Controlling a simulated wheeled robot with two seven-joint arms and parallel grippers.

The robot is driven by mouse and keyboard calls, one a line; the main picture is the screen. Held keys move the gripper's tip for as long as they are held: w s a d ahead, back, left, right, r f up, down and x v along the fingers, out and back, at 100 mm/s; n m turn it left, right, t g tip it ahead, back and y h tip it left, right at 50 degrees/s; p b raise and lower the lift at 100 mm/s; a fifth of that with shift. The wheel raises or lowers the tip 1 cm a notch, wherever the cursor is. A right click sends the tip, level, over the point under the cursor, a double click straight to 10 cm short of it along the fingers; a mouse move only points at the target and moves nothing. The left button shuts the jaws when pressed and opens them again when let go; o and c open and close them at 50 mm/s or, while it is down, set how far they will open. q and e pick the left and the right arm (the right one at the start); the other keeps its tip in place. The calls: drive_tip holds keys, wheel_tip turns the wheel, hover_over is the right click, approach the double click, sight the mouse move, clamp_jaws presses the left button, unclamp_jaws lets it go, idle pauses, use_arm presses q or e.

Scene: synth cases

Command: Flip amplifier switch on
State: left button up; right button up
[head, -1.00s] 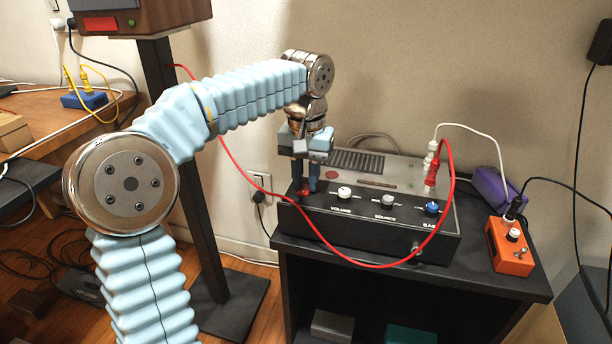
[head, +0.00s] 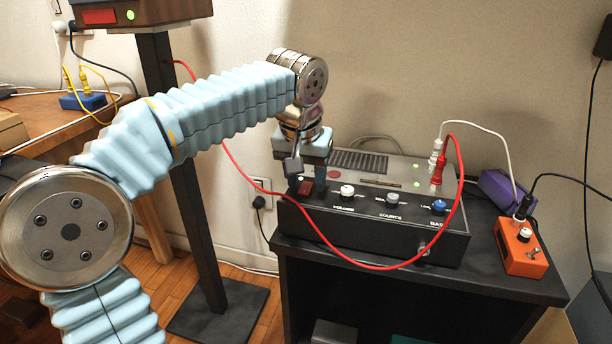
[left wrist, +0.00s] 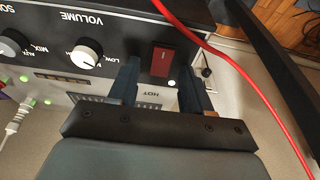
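The amplifier (head: 365,225) is a black-fronted box with a grey top. Its red rocker switch (head: 305,187) is at the left end of the panel and also shows in the left wrist view (left wrist: 162,62). My left gripper (head: 307,186) is over that end. In the left wrist view, the two blue fingers of the gripper (left wrist: 161,66) stand apart, one on each side of the switch, with nothing held. A small pale lamp (left wrist: 171,83) shines beside the switch. I cannot tell whether the fingers touch the panel. My right gripper is out of view.
A red cable (head: 310,226) loops across the amplifier's front and passes close to the fingers in the wrist view. The volume knob (head: 347,191) is just right of the gripper. An orange pedal box (head: 522,247) and a purple case (head: 503,190) stand at the right.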

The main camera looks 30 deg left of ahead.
sight(300, 201)
use_arm(q)
drive_tip(key=p+v, duration=0.4)
drive_tip(key=v, duration=0.9)
drive_tip(key=shift+r, duration=0.4)
